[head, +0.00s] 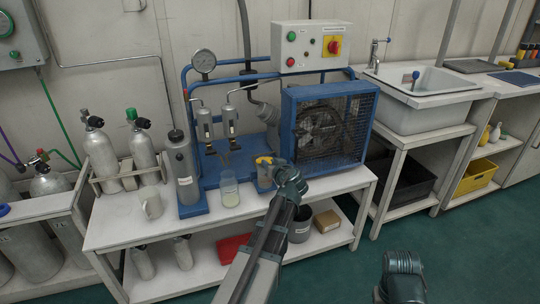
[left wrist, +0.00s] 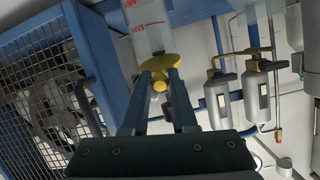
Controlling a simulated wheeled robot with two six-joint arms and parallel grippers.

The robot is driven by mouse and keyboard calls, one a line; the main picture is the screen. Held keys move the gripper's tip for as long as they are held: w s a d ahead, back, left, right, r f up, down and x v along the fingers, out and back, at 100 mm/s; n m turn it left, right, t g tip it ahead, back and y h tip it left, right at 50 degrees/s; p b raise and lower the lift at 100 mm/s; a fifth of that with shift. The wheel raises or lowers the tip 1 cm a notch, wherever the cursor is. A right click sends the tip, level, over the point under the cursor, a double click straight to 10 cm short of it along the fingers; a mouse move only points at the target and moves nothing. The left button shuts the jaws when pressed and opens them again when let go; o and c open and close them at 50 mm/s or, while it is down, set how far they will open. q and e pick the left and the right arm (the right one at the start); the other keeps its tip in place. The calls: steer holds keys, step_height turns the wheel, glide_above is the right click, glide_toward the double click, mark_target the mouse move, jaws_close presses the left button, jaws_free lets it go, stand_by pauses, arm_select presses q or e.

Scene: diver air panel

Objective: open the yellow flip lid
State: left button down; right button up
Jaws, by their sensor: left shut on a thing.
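The yellow flip lid (head: 264,160) is at the top of a small clear container (head: 264,178) at the front edge of the compressor bench. My left gripper (head: 272,163) reaches it from the front right and is shut on it. In the left wrist view the yellow lid (left wrist: 160,62) shows at the tips of the two dark fingers (left wrist: 160,78). The container with red marks (left wrist: 147,22) lies just beyond it. The fingers hide part of the lid, and I cannot tell how far it is raised.
A beaker with pale liquid (head: 229,192) stands just left of the container. A blue-framed fan guard (head: 326,125) is close on the right. A grey cylinder (head: 182,170) and a mug (head: 151,203) stand further left on the white bench (head: 330,181).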

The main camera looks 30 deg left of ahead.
mark_target(264, 158)
arm_select(q)
steer(key=r+g+h+p, duration=0.1)
steer(key=p, duration=0.2)
steer(key=w+a+r+g+h+p, duration=0.1)
steer(key=r+p, duration=0.1)
steer(key=p, duration=0.2)
steer(key=w+a+r+g+h+p, duration=0.1)
steer(key=r+h+p, duration=0.1)
steer(key=p, duration=0.2)
steer(key=shift+a, duration=0.1)
steer(key=w+a+g+h+p, duration=0.1)
steer(key=p, duration=0.2)
steer(key=w+a+r+g+h+p, duration=0.1)
steer(key=g+h+p, duration=0.1)
steer(key=p, duration=0.1)
steer(key=shift+a+r, duration=0.2)
steer(key=shift+a, duration=0.05)
steer(key=shift+w+a+r+g+h+p, duration=0.1)
steer(key=shift+w+a+g+h+p, duration=0.4)
steer(key=shift+h+p, duration=0.3)
steer(key=shift+w+a+g+h, duration=0.7)
steer(key=shift+a+h, duration=0.1)
steer(key=shift+a, duration=0.1)
steer(key=shift+w+a, duration=0.1)
steer(key=shift+a, duration=0.05)
steer(key=c, duration=0.8)
jaws_free()
steer(key=shift+o, duration=0.2)
